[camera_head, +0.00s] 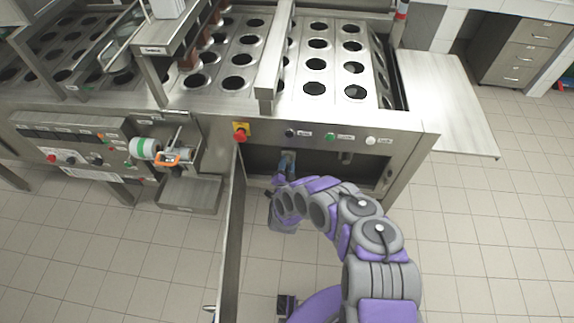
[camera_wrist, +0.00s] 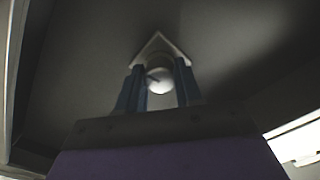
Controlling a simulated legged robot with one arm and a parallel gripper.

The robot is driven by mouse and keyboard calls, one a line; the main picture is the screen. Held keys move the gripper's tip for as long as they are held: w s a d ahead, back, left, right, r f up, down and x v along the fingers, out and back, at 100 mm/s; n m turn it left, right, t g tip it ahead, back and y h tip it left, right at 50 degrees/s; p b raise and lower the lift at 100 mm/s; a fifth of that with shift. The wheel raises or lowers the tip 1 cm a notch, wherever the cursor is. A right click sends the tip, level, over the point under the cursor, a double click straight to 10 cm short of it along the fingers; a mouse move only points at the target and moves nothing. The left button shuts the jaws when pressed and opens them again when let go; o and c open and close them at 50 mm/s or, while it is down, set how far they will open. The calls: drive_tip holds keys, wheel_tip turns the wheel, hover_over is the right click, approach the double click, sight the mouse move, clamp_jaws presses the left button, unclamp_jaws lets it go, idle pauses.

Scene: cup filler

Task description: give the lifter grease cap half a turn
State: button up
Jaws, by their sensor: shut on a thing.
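The lifter grease cap (camera_wrist: 160,82) shows in the wrist view as a pale round knob with a dark mark on its left side. It sits in front of a light, pointed plate (camera_wrist: 158,44) on a dark surface. My gripper (camera_wrist: 159,72) has its two blue fingers on either side of the cap and is shut on it. In the head view my gripper (camera_head: 287,162) reaches into the open bay under the front panel. The cap is not clear there.
An open cabinet door (camera_head: 232,235) stands out to the left of my arm. The front panel (camera_head: 320,136) with its buttons is just above my gripper. A small fitting (camera_head: 346,157) hangs in the bay to the right. A tape roll (camera_head: 144,148) is mounted at the left.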

drive_tip(key=shift+s+f, duration=0.1)
drive_tip(key=shift+f, duration=0.05)
idle(0.3)
drive_tip(key=o, duration=0.9)
drive_tip(key=shift+o, duration=0.7)
drive_tip(key=s, duration=1.7)
drive_tip(key=shift+a, duration=0.3)
drive_tip(key=shift+s, duration=0.1)
